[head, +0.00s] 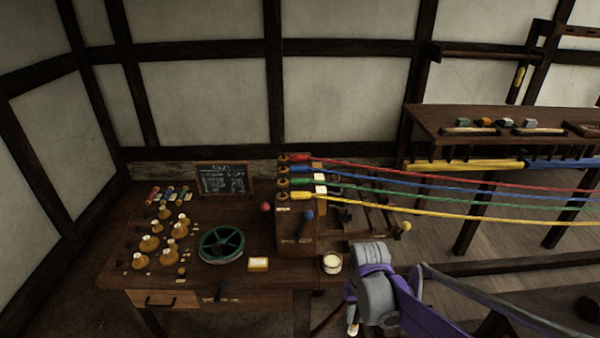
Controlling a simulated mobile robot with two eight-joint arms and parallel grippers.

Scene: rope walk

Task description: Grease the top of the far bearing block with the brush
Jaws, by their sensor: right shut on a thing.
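My right gripper (354,312) comes in from the lower right, in front of the bench, pointing downward. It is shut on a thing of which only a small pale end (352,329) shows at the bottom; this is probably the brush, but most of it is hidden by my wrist. A round pot with cream-coloured contents (331,263), which looks like grease, stands on the bench just left of and beyond my wrist. Dark wooden blocks and rails (368,222) lie behind the pot; I cannot tell which is the far bearing block. My left gripper is out of view.
A wooden box (294,242) with coloured knobs stands mid-bench, with red, blue, green and yellow ropes running right from it. A side table (430,120) stands at right.

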